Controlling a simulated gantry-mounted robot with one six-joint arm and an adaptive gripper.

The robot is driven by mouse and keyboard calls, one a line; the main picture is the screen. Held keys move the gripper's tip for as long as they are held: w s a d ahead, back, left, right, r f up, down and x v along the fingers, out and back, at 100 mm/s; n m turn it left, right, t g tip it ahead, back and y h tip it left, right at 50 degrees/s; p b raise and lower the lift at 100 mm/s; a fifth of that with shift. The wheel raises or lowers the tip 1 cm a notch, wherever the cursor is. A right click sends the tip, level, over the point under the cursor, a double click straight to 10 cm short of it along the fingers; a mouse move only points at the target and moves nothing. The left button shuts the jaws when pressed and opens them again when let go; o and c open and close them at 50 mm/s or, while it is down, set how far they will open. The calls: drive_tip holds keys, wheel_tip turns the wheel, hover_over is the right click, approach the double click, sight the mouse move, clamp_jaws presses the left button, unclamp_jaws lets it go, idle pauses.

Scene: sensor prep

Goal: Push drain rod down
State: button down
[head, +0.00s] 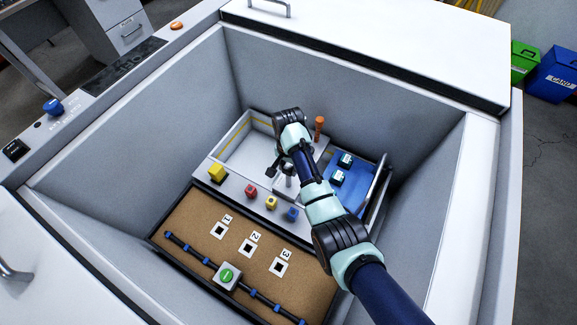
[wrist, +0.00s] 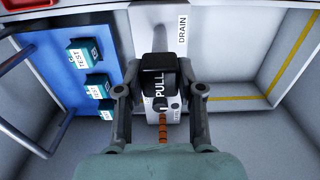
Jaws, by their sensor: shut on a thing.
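The drain rod (wrist: 158,70) shows in the wrist view as a black block-shaped top marked PULL. It stands beside a white DRAIN label (wrist: 183,30). My gripper (wrist: 160,92) has a finger on each side of this black top and is shut on it. In the head view my gripper (head: 279,172) points down over the middle of the grey unit inside the deep white basin. There the wrist and fingers hide most of the rod, so its height is hard to tell.
An orange handle (head: 319,124) stands just behind my wrist. A blue panel (head: 345,190) with teal TEST blocks lies to the right. Yellow, red and blue knobs line the unit's front edge. A cork board (head: 200,245) with numbered squares and a green button (head: 226,275) lies in front.

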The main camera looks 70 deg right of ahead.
drive_tip(key=shift+f, duration=0.1)
drive_tip(key=shift+a+f+b, duration=0.1)
drive_tip(key=shift+f+b, duration=0.6)
drive_tip(key=shift+f, duration=1.5)
drive_tip(key=c, duration=0.7)
unclamp_jaws()
wheel_tip(320, 180, up, 12)
drive_tip(key=shift+r, duration=0.1)
